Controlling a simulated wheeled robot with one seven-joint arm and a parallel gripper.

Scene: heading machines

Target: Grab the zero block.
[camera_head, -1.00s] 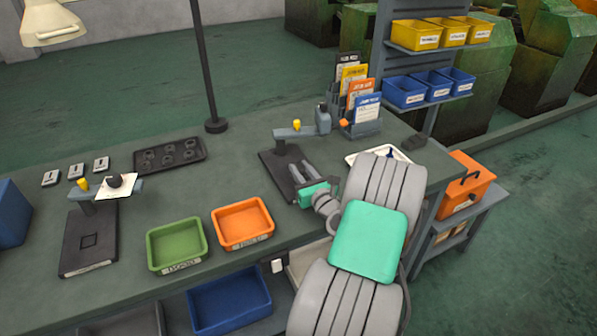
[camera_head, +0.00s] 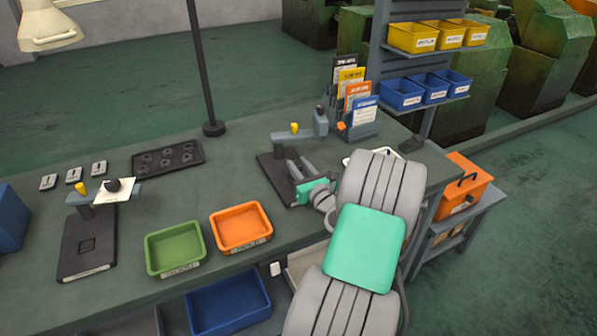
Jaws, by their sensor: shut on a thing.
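My gripper (camera_head: 291,165) reaches over the dark base plate of the right gauge stand (camera_head: 267,172), on the workbench right of centre. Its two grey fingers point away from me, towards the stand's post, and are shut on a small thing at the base. The fingers mostly hide that thing; it lies where the zero block would be, but I cannot make out its shape or marks. My green and grey arm comes from the lower right and covers part of the bench.
A second gauge stand (camera_head: 87,245) holds a paper tag at the left. Green (camera_head: 148,258) and orange (camera_head: 214,233) bins stand at the bench's front. A dark tray (camera_head: 195,148) lies behind. A card rack (camera_head: 362,130) stands behind my gripper; a white tray (camera_head: 348,158) is partly hidden by my arm.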

